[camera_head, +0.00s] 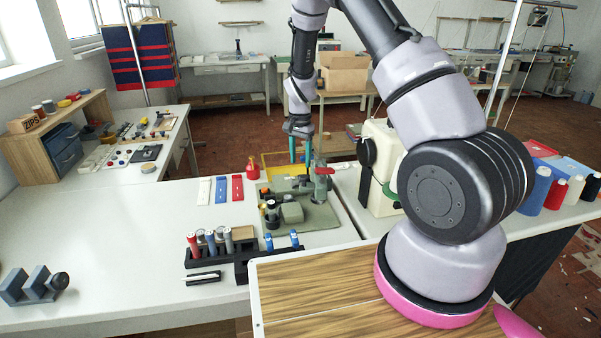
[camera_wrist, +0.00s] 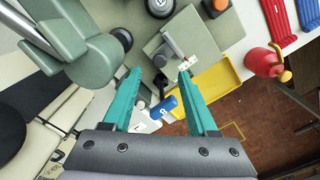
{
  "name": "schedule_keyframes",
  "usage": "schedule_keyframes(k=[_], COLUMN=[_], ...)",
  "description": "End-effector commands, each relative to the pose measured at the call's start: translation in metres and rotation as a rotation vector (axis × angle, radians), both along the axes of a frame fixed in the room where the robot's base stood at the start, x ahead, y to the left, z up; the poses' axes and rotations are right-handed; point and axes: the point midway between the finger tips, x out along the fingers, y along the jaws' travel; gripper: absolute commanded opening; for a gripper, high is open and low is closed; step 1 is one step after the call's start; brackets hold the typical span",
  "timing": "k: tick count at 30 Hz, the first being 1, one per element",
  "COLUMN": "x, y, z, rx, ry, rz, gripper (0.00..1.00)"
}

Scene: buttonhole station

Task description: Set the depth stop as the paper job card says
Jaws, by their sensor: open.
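My gripper (camera_head: 300,158) hangs fingers-down over the far side of the grey-green buttonhole station (camera_head: 318,216). In the wrist view my gripper (camera_wrist: 159,74) has its two teal fingers apart, with nothing clamped between them. Beyond the fingertips is a grey block with a bar-like handle (camera_wrist: 172,44) and a small white label (camera_wrist: 187,62). A blue piece with a white mark (camera_wrist: 164,106) and a white piece (camera_wrist: 142,120) show lower, between the fingers. I cannot tell which part is the depth stop, and I cannot make out a readable job card.
A yellow tray (camera_wrist: 218,84) lies beside the station. A red bottle (camera_head: 253,170) and white, blue and red strips (camera_head: 221,190) stand left of it. A cream sewing machine (camera_head: 378,165) stands close on the right.

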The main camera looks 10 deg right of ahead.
Motion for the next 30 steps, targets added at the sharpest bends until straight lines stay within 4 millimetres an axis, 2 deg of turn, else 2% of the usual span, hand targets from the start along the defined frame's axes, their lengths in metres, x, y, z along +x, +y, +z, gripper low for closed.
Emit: schedule_keyframes(k=[3,9,21,23,24,26,30], x=[0.000,0.000,0.000,0.000,0.000,0.000,0.000], y=[-0.001,0.000,0.000,0.000,0.000,0.000,0.000], z=[-0.023,-0.048,-0.055,-0.055,-0.055,-0.055,-0.055], rx=[0.000,0.000,0.001,0.001,0.001,0.001,0.001], ry=[0.001,0.000,-0.002,-0.002,-0.002,-0.002,-0.002], rz=[0.000,-0.001,0.000,0.000,0.000,0.000,0.000], gripper=[0.59,0.59,0.59,0.36,0.21,0.00,0.00])
